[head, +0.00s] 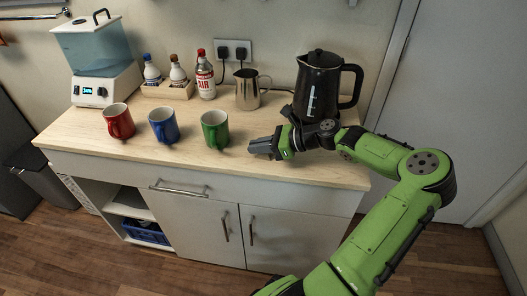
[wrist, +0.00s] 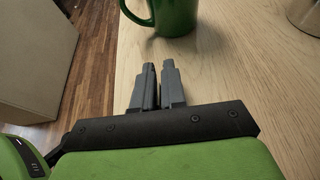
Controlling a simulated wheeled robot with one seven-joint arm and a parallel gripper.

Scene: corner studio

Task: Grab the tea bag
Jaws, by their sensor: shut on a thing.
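My gripper (head: 258,149) is low over the front right of the wooden counter, just right of the green mug (head: 215,129). In the wrist view its two grey fingers (wrist: 158,75) are nearly together, with only a thin gap between them. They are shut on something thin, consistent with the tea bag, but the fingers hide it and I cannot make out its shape. No tea bag shows elsewhere on the counter. The green mug also stands just beyond the fingertips in the wrist view (wrist: 178,14).
A blue mug (head: 163,126) and a red mug (head: 118,121) stand left of the green one. Behind are a steel pitcher (head: 247,90), a black kettle (head: 318,88), bottles in a wooden holder (head: 168,91) and a water dispenser (head: 95,60). The counter's front edge is close.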

